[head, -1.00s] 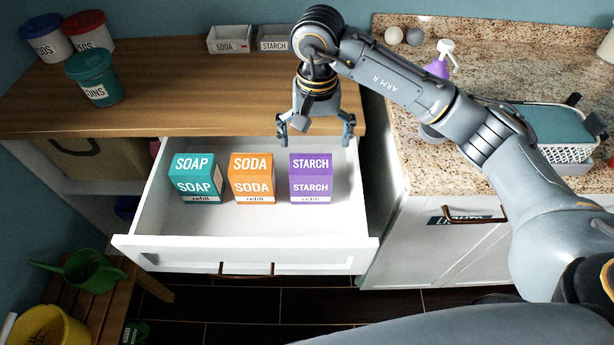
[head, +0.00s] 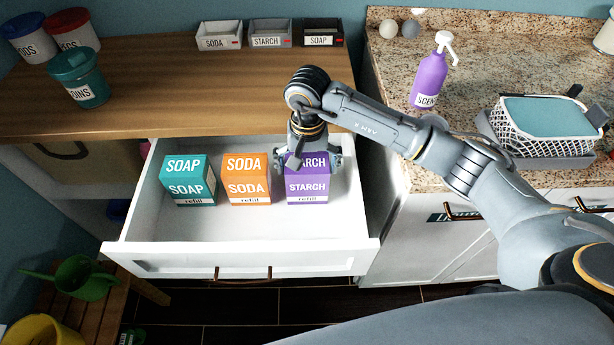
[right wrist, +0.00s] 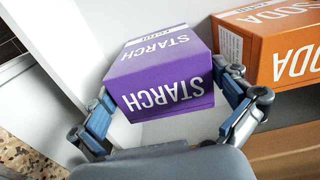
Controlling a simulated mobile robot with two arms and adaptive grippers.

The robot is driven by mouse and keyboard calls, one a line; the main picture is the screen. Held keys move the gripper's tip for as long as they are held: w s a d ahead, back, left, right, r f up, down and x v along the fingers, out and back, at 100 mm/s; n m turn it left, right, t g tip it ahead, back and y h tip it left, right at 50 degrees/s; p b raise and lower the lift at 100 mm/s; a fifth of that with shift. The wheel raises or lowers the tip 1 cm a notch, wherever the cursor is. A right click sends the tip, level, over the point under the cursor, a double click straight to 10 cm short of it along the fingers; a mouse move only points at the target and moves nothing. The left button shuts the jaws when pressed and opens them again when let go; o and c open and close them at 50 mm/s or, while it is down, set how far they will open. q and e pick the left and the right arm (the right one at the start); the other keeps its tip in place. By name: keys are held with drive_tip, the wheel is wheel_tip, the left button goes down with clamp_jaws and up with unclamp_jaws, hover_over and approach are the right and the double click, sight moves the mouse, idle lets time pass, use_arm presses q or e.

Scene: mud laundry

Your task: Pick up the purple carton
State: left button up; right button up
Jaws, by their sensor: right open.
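The purple carton (head: 307,188), labelled STARCH, stands upright in the open white drawer, at the right of three cartons. My right gripper (head: 308,160) is over its top rear part and hides some of its upper label. In the right wrist view the purple carton (right wrist: 162,75) lies between the two blue-padded fingers of my open right gripper (right wrist: 172,112). One finger is at each side of the carton, and I cannot tell whether either touches it. My left gripper is not in view.
The orange SODA carton (head: 247,182) stands close to the left of the purple one, with the teal SOAP carton (head: 188,182) beyond it. The drawer front (head: 240,262) and side walls surround them. The drawer floor in front is clear. The wooden counter (head: 150,105) lies behind.

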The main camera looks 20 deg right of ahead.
drive_tip(key=f, duration=0.3)
drive_tip(key=f+p, duration=0.1)
drive_tip(key=shift+w+f, duration=0.15)
drive_tip(key=shift+w, duration=0.15)
drive_tip(key=c, duration=1.2)
